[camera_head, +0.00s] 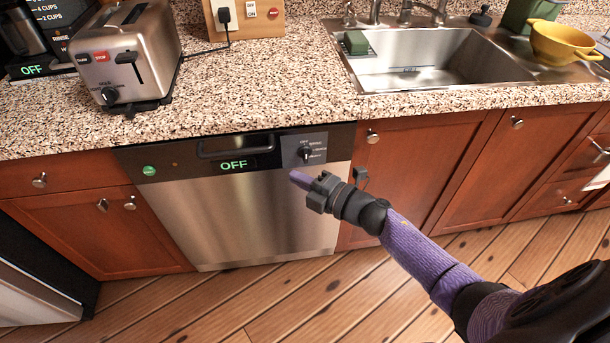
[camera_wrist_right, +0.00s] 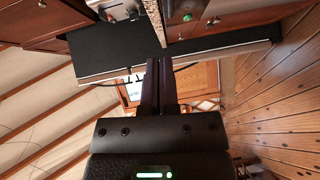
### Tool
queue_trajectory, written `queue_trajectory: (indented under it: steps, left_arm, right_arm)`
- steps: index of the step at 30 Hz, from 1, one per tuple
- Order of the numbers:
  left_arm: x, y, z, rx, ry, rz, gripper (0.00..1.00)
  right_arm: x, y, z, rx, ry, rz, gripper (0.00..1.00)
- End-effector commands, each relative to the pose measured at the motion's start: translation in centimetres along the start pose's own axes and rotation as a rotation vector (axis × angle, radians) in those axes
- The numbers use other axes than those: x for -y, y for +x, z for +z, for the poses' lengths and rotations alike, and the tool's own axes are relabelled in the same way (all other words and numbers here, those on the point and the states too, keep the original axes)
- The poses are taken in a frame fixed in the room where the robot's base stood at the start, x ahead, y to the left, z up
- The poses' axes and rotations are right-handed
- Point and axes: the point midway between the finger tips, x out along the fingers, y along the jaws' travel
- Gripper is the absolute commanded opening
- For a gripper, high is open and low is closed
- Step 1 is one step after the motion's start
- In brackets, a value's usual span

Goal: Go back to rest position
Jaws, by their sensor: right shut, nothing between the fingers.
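My right gripper (camera_head: 300,180) is in front of the dishwasher (camera_head: 255,215), near the right end of its control panel, with the arm coming in from the lower right. In the right wrist view its two fingers (camera_wrist_right: 161,75) are together with nothing between them. Whether the fingertips touch the dishwasher cannot be told. The dishwasher door is closed and its green display reads OFF. A dark knob (camera_head: 305,153) sits on the panel just above the fingertips. My left gripper is not in the head view.
A speckled counter (camera_head: 260,95) runs above the dishwasher. It holds a toaster (camera_head: 125,55), a coffee maker (camera_head: 35,35) and a sink (camera_head: 440,60) with a yellow colander (camera_head: 562,42) at its right. Wooden cabinets (camera_head: 415,165) flank the dishwasher. The plank floor (camera_head: 250,300) below is clear.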

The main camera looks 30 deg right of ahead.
Motion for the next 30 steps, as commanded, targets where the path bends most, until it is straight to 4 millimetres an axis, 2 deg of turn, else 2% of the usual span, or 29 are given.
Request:
queue_trajectory:
  steps: [3,7,8,9,11,12,14,15,16,17,18,21,24,25,27,30]
  left_arm:
    - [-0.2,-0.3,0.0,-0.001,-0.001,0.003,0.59]
    - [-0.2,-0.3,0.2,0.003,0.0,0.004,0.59]
    - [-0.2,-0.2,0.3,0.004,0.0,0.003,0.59]
    - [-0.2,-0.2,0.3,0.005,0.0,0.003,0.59]
    - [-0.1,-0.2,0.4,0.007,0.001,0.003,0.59]
    - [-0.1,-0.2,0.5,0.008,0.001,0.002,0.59]
    - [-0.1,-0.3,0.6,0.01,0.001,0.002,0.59]
    - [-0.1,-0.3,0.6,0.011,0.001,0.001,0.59]
    - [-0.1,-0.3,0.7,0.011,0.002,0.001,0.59]
    - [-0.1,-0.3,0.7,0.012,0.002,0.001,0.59]
    - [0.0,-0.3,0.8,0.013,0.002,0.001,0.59]
    - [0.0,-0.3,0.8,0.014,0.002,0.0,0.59]
    - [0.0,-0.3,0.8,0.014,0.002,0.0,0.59]
    - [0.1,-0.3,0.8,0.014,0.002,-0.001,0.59]
    - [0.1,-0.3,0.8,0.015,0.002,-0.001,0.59]
    - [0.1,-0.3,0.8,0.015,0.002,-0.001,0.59]
  right_arm:
    - [-0.1,-1.0,0.0,0.0,0.0,0.0,0.0]
    - [0.2,-1.2,0.0,0.006,0.012,-0.004,0.0]
    - [0.8,-1.3,0.1,0.02,0.035,-0.014,0.0]
    - [2.3,-1.7,0.3,0.055,0.093,-0.039,0.0]
    - [6.2,-3.1,0.6,0.151,0.24,-0.105,0.0]
    - [9.7,-4.6,0.6,0.239,0.366,-0.166,0.0]
    - [15.3,-7.7,0.0,0.39,0.563,-0.272,0.0]
    - [18.9,-10.2,-0.9,0.493,0.683,-0.344,0.0]
    - [21.3,-12.1,-1.7,0.569,0.766,-0.396,0.0]
    - [23.7,-14.2,-2.8,0.646,0.845,-0.45,0.0]
    - [26.5,-17.0,-4.4,0.747,0.943,-0.521,0.0]
    - [31.7,-24.1,-9.1,0.987,1.14,-0.689,0.0]
    - [34.5,-29.9,-13.6,1.181,1.269,-0.821,0.0]
    - [34.9,-31.2,-14.7,1.226,1.297,-0.851,0.0]
    - [35.6,-33.5,-16.6,1.304,1.338,-0.904,0.0]
    - [35.9,-35.0,-17.9,1.358,1.367,-0.937,0.0]
